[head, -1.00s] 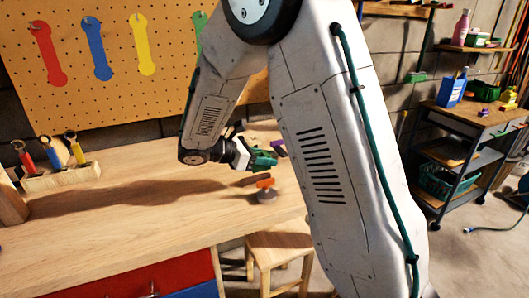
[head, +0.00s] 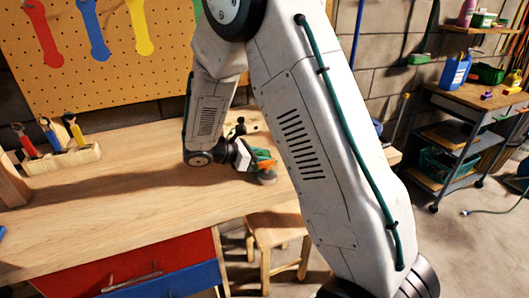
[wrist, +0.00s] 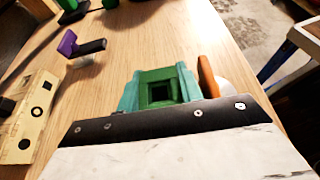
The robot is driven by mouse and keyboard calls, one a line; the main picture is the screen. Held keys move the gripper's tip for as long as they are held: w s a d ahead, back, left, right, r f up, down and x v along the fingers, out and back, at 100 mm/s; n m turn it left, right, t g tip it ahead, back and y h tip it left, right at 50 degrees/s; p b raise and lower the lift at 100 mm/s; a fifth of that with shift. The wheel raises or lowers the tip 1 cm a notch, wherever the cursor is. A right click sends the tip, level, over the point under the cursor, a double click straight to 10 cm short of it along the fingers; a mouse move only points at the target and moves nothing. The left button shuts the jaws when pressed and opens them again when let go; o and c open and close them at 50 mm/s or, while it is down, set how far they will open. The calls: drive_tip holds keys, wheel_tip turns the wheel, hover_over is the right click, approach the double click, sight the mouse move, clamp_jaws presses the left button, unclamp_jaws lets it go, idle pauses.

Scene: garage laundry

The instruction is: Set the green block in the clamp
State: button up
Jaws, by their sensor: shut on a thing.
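My gripper (wrist: 158,92) has teal fingers shut on the green block (wrist: 158,74), which shows a dark square opening facing the camera. In the head view my gripper (head: 262,159) is over the workbench's right part, and the block is hard to tell from the fingers. No clamp can be named with certainty. A green and black thing (wrist: 72,12), cut off by the top edge of the wrist view, lies beyond the block and apart from it.
An orange-topped thing (wrist: 207,76) with a pale round base stands close to the right finger. A purple thing with a black handle (wrist: 72,44) and a pale board with holes (wrist: 27,112) are at left. A tool holder (head: 62,157) stands on the bench's left; bare wood lies between.

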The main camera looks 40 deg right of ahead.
drive_tip(key=shift+s+f, duration=0.25)
drive_tip(key=shift+f, duration=0.15)
drive_tip(key=o, duration=0.9)
drive_tip(key=shift+o, duration=0.8)
drive_tip(key=shift+r+v, duration=0.2)
drive_tip(key=shift+v, duration=3.9)
drive_tip(key=shift+w+d, duration=0.15)
drive_tip(key=shift+d, duration=0.05)
